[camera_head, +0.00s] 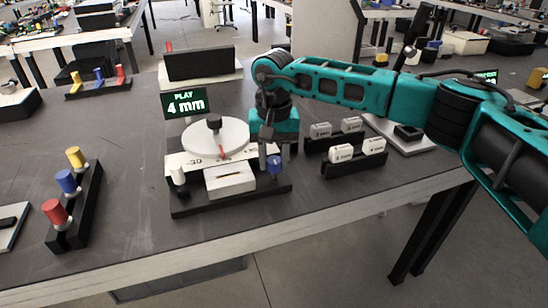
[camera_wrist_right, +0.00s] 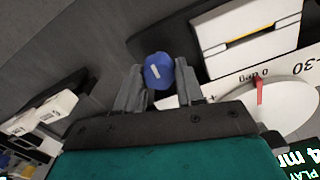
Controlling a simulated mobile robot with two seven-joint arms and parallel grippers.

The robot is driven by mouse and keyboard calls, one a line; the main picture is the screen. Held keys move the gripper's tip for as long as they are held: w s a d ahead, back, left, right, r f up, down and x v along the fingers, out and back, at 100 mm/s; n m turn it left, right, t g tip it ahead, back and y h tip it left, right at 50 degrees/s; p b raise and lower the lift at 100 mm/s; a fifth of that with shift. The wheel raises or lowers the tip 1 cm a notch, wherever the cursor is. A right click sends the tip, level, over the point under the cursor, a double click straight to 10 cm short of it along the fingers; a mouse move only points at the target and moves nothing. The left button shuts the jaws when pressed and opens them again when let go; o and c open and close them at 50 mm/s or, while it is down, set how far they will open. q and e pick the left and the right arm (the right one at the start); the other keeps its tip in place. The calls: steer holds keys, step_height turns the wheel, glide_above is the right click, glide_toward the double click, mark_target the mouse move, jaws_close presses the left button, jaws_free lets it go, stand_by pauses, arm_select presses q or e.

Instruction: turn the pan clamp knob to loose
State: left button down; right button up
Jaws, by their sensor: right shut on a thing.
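The fixture (camera_head: 182,206) on the table has a white round disc (camera_head: 235,140) with a black knob (camera_head: 214,123) on top, a red pointer and a printed scale. A blue knob (camera_head: 276,164) with a pale mark stands at its front right corner, and a white knob (camera_head: 178,175) at its front left. My right gripper (camera_wrist_right: 158,88) is shut on the blue knob (camera_wrist_right: 158,70), one finger on each side. The frames carry no readable label naming the clamp knob. My left gripper is out of view.
A green display (camera_head: 186,103) reads "PLAY 4 mm" behind the disc. A black rack (camera_head: 60,225) with red, blue and yellow knobs stands at the left. Black holders with white blocks (camera_head: 341,153) stand close to the right of my gripper. The table front (camera_head: 150,245) is clear.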

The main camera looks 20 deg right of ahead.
mark_target(274, 159)
steer(key=shift+r+n, duration=0.1)
steer(key=shift+n, duration=0.3)
steer(key=o, duration=1)
steer(key=shift+o, duration=0.2)
step_height(274, 159, up, 13)
steer(key=p, duration=0.1)
steer(key=shift+p, duration=0.3)
